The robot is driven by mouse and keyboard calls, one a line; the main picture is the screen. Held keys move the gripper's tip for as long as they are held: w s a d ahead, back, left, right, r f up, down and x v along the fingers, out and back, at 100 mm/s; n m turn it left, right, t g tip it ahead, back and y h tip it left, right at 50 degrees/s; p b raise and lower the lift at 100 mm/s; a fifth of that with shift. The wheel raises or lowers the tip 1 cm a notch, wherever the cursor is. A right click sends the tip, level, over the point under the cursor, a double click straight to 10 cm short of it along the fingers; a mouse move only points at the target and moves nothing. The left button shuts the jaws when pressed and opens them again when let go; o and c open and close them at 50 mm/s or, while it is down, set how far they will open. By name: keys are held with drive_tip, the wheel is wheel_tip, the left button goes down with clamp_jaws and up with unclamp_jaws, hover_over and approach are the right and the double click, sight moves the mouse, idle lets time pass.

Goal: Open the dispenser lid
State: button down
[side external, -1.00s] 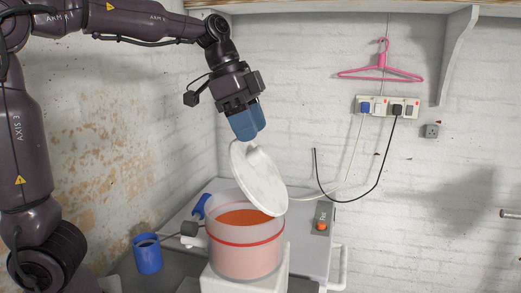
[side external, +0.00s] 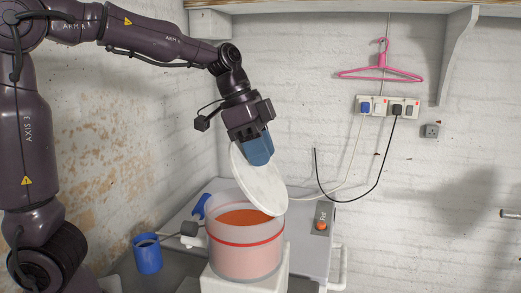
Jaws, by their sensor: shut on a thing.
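The dispenser (side external: 245,260) is a round translucent tub with a red band and orange-red contents, standing on a white base. Its white lid (side external: 262,182) is raised and tilted, leaning up from the right rim, and the opening shows the contents. My gripper (side external: 259,160), with blue fingers, is at the upper edge of the lid and shut on it. The exact grip between the fingers is partly hidden.
A blue cup (side external: 147,254) stands left of the dispenser. A grey worktop (side external: 310,250) with an orange button (side external: 321,226) lies behind and right. Cables hang from the wall sockets (side external: 387,106), below a pink hanger (side external: 381,65). The air right of the lid is clear.

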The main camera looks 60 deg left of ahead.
drive_tip(key=shift+w, duration=0.1)
drive_tip(key=shift+w+d+r+g+y, duration=0.35)
drive_tip(key=shift+w+d+g+y, duration=0.25)
drive_tip(key=shift+w+d, duration=0.15)
drive_tip(key=w+d+g+y, duration=0.4)
drive_tip(key=w+g, duration=0.1)
drive_tip(key=shift+w+d+f+y, duration=0.15)
drive_tip(key=shift+d+f+y, duration=0.1)
drive_tip(key=shift+d+y, duration=0.15)
drive_tip(key=c, duration=0.9)
unclamp_jaws()
drive_tip(key=shift+o, duration=0.2)
